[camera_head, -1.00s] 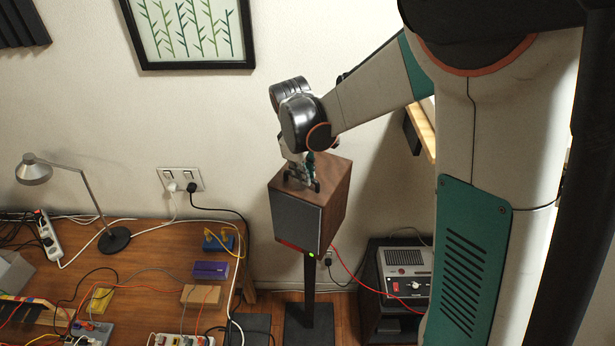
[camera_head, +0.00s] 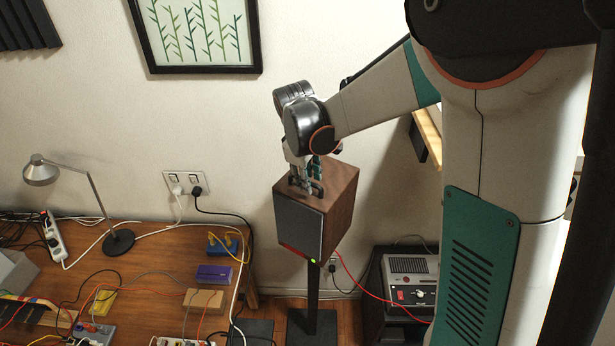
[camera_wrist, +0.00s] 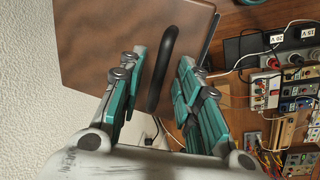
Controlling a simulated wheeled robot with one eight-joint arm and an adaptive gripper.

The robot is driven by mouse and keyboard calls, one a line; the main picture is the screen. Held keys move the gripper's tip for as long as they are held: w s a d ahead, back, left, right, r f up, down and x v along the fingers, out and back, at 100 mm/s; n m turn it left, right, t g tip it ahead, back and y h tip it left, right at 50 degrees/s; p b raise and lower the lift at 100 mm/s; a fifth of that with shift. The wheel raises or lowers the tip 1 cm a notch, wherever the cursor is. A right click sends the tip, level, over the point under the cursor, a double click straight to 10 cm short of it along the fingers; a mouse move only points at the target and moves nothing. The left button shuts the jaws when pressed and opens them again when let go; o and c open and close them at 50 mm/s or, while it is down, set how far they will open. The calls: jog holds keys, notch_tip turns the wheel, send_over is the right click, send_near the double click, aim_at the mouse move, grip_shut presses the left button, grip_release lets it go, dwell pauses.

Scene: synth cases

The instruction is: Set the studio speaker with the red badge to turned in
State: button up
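The studio speaker (camera_head: 301,225) is a brown wooden box with a dark front on a black stand. A red strip (camera_head: 290,250) runs along the lower front edge, with a green light beside it. The speaker's brown top (camera_wrist: 95,45) fills much of the wrist view, and a black bar handle (camera_wrist: 165,75) stands on it. My gripper (camera_head: 306,187) is at the speaker's top. In the wrist view my gripper (camera_wrist: 158,65) has its fingers apart, one on each side of the handle, with gaps visible. Exact finger contact is hidden.
A wooden desk (camera_head: 150,262) with cables, small boxes and a lamp (camera_head: 85,200) lies to the left. A dark cabinet with a grey device (camera_head: 408,280) stands to the right. The wall with outlets (camera_head: 187,185) is behind.

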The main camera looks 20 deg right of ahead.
jog(key=shift+r, duration=0.1)
notch_tip(320, 180, up, 12)
jog(key=s+a, duration=0.1)
jog(key=shift+s+a+f, duration=0.2)
jog(key=shift+s+a, duration=0.1)
jog(key=shift+a, duration=0.05)
jog(key=s+d+f+m+t+b, duration=0.2)
jog(key=s+f+m+t+b, duration=0.1)
jog(key=s+f+b, duration=0.8)
jog(key=s+d+f+m+t+y+b, duration=0.1)
jog(key=s+f+m+b, duration=0.4)
jog(key=s+f+b, duration=0.6)
notch_tip(320, 180, down, 8)
jog(key=d+t+b, duration=0.1)
jog(key=b, duration=0.7)
jog(key=shift+t+y, duration=0.3)
jog(key=shift+t, duration=0.1)
jog(key=shift+d, duration=0.15)
